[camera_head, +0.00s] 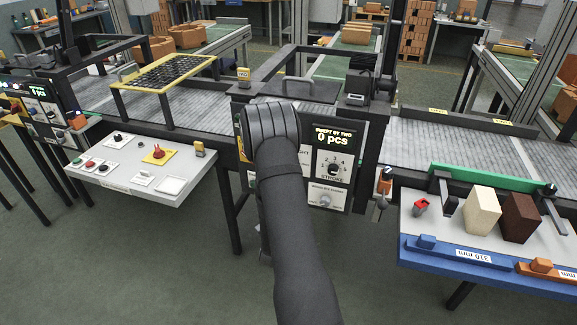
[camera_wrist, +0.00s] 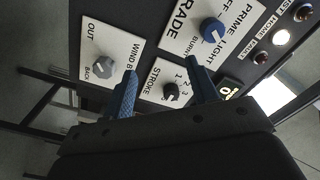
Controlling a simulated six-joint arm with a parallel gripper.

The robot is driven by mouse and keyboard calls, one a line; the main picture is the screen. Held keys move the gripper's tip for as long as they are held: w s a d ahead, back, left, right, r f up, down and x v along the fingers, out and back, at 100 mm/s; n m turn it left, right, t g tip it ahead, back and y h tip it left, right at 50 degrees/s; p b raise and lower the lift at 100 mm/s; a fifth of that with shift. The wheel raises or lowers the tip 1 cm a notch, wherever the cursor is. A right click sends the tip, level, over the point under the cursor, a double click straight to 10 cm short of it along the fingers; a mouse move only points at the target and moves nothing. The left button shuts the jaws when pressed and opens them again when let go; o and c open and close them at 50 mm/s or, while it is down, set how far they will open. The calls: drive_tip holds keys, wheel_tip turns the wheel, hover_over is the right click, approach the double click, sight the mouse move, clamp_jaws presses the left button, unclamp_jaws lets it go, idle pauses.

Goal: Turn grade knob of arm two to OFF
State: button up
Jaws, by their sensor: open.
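The grade knob (camera_wrist: 213,30) is blue and round, on a white plate marked GRADE, PRIME, LIGHT and BURNT, cut by the top of the wrist view. Which word it points to is unclear. In the head view my arm hides it on the dark panel (camera_head: 357,137) reading SWEPT BY TWO, 0 pcs. My gripper (camera_wrist: 162,70) is open, its blue fingers apart and empty. The knob lies beyond the right finger's tip, apparently not between the fingers. In the head view my wrist hides the fingers.
Next to the grade plate are a black STROKE knob (camera_wrist: 170,92) and a grey WIND BACK knob (camera_wrist: 103,67). Lamps (camera_wrist: 281,37) sit at the panel's right end in the wrist view. A white control desk (camera_head: 125,172) stands left; a blue-edged bench (camera_head: 440,253) with blocks stands right.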

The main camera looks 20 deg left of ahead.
drive_tip(key=s+a+r+m, duration=0.3)
drive_tip(key=s+a+r, duration=0.2)
drive_tip(key=s+r, duration=0.25)
drive_tip(key=w, duration=1.6)
drive_tip(key=shift+w+a+f, duration=0.2)
drive_tip(key=shift+w+f, duration=0.1)
drive_tip(key=c, duration=1)
drive_tip(key=shift+o, duration=0.2)
